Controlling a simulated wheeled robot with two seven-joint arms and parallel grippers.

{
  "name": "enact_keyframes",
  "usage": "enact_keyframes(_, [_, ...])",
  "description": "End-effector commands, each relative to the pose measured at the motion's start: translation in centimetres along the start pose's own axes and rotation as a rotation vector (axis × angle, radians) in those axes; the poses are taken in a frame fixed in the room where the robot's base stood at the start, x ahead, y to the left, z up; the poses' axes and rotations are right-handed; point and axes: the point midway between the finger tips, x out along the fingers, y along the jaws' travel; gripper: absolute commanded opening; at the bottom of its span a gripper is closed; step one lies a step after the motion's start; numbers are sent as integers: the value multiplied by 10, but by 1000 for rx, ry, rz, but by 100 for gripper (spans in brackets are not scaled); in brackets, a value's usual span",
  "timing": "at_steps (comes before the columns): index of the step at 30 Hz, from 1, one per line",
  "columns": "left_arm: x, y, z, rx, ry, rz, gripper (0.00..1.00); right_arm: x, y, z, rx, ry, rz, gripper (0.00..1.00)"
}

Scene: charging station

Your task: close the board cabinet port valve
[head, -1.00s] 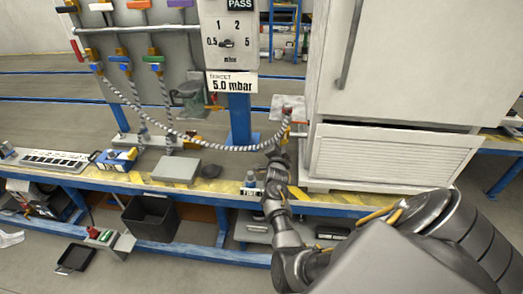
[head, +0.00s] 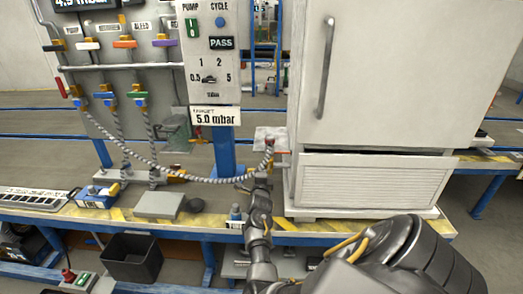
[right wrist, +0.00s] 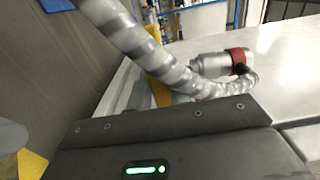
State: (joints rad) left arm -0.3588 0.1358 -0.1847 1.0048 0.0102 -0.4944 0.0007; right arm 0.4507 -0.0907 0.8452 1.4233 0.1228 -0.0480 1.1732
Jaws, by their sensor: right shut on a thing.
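The grey board (head: 95,45) stands at the left of the head view, with several coloured valve handles, among them an orange one (head: 124,43) and a purple one (head: 166,41). Which one is the cabinet port valve I cannot tell. A red lever (head: 61,88) sits at its left edge. A striped hose (head: 200,178) runs from the board to a fitting by the white cabinet (head: 375,80); an orange lever (head: 283,152) is beside that fitting. My right gripper (head: 257,180) is at the hose near this end, apparently shut on it; the hose (right wrist: 135,45) crosses close over it in the wrist view. My left gripper is out of view.
A gauge panel (head: 211,90) with a PASS display stands between board and cabinet. A black bin (head: 132,258) is below. A red-banded connector (right wrist: 240,60) shows in the wrist view.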

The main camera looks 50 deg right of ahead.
Motion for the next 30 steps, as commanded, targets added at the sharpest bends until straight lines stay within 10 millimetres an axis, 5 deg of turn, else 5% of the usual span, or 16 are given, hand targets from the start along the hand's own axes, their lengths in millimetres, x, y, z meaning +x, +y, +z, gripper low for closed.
enact_keyframes(14, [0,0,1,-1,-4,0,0,-2,5,-3,16,5,11,0])
enact_keyframes(15, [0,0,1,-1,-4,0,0,-2,5,-3,16,5,11,21])
enact_keyframes(20, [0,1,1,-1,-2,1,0,-2,4,-3,15,5,8,42])
enact_keyframes(30, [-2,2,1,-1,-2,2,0,-3,1,1,14,0,5,42])
